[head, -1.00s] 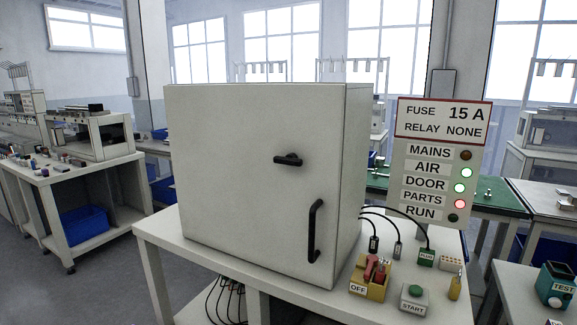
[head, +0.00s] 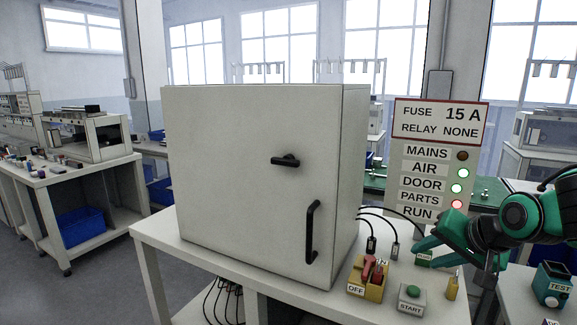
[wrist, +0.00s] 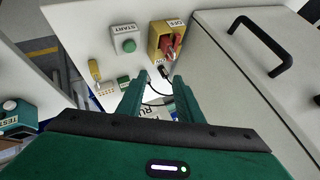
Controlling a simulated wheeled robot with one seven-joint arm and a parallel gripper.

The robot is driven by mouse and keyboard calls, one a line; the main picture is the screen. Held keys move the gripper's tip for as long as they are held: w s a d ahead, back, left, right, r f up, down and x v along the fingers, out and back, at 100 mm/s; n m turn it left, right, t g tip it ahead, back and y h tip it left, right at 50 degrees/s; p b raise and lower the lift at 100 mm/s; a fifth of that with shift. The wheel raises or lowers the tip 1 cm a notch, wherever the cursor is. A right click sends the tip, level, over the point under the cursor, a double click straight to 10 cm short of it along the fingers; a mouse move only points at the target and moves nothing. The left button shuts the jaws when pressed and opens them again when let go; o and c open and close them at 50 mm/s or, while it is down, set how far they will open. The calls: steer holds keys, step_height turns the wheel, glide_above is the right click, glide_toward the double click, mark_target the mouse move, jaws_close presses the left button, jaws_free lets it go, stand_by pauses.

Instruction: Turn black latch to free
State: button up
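The black latch (head: 285,160) lies roughly horizontal on the closed door of the grey cabinet (head: 235,195), above the black door handle (head: 313,232). In the wrist view the handle (wrist: 260,44) shows at upper right; a dark bit at the right edge may be the latch, but I cannot tell. My gripper (wrist: 155,88) has its green fingers apart with nothing held between them. In the head view it is at the right, above the table beside the cabinet, well away from the latch; its fingertips are hard to make out there.
On the table to the cabinet's right are a yellow OFF switch box (head: 368,277) with a red lever, a green START button (head: 412,292) and black cables. A status panel (head: 440,125) stands behind. Space before the door is clear.

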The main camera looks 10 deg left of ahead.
steer(key=w+a+r+t+y, duration=0.1)
steer(key=w+a+r+y, duration=0.15)
steer(key=a, duration=0.45)
steer(key=w+a+r+t+y, duration=0.1)
steer(key=w+a+r+y, duration=0.15)
steer(key=a, duration=0.35)
steer(key=m+t+y, duration=0.1)
steer(key=m+y, duration=0.2)
steer(key=y, duration=0.3)
glide_toward(292, 165)
steer(key=x, duration=1.2)
steer(key=shift+w+a, duration=0.25)
steer(key=shift+w, duration=0.05)
steer(key=c, duration=0.8)
